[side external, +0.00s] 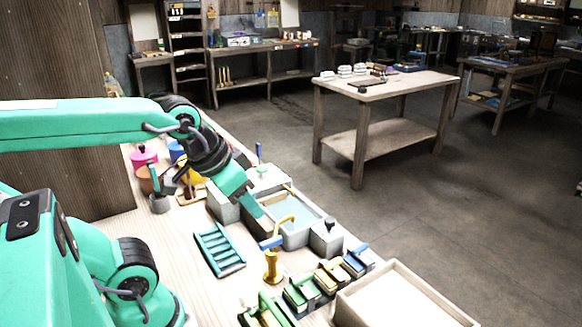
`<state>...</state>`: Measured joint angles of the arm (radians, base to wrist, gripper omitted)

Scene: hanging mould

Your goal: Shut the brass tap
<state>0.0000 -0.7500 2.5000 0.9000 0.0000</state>
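The brass tap (272,268) stands upright on the bench, in front of a grey basin (296,240) that looks to hold pale blue water. A blue lever (271,242) sits across the tap's top, and a curved yellow spout (286,219) rises behind it towards the basin. My gripper (252,209) points down and to the right at the basin's left end, up and left of the tap, and appears apart from the lever. Its fingers are seen edge-on and small, so their opening cannot be told. Nothing is seen held.
A green slatted rack (219,249) lies left of the tap. Several blocks with coloured handles (303,292) stand in front, beside a wooden tray (425,297). A grey block (326,240) stands right of the basin. Coloured pots (143,157) crowd behind my arm. Bare bench shows near the rack.

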